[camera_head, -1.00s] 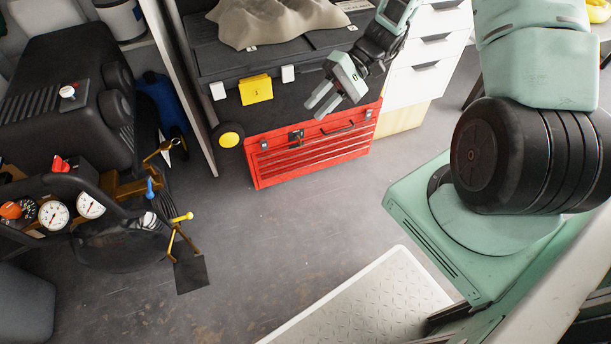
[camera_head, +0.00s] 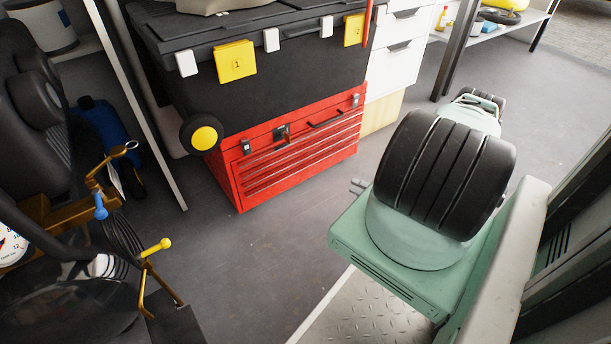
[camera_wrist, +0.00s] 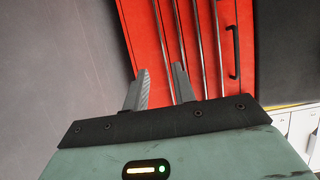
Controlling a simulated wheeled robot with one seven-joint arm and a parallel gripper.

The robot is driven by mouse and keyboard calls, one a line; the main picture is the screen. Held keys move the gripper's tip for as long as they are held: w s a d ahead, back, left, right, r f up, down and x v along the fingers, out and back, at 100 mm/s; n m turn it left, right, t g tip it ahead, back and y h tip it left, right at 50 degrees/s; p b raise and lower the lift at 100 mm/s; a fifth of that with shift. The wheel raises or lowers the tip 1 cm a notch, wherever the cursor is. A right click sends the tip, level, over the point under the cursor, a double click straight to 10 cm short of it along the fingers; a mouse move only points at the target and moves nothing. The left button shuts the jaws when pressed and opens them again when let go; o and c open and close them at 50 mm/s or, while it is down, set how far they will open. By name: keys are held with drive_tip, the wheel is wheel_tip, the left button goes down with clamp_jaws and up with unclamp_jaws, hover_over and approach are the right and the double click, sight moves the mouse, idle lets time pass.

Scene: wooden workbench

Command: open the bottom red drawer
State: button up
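The red toolbox (camera_head: 228,178) stands on the floor under a black case, with narrow drawers across its front. The bottom red drawer (camera_head: 300,176) is the lowest panel and looks shut. In the wrist view the toolbox is turned on its side, and the bottom drawer (camera_wrist: 157,35) lies toward the left. My gripper (camera_wrist: 160,67) is open and empty, its fingers pointing at the lower drawers' metal strips. I cannot tell whether it touches them. In the head view only its fingertips (camera_head: 357,186) show, right of the toolbox; my arm hides the rest.
The black case (camera_head: 290,85) with yellow tags sits on the toolbox. A white drawer cabinet (camera_head: 394,70) stands at its right. A black machine with gauges and brass fittings (camera_head: 75,210) fills the left. The grey floor in front of the toolbox is clear.

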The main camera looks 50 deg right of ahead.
drive_tip(key=b, duration=0.7)
approach(303, 164)
drive_tip(key=w, duration=0.5)
drive_tip(key=shift+w+a+f, duration=0.2)
drive_tip(key=shift+w+f, duration=0.05)
drive_tip(key=shift+w+a+r, duration=0.1)
drive_tip(key=shift+w+r, duration=0.05)
drive_tip(key=shift+w, duration=0.3)
clamp_jaws()
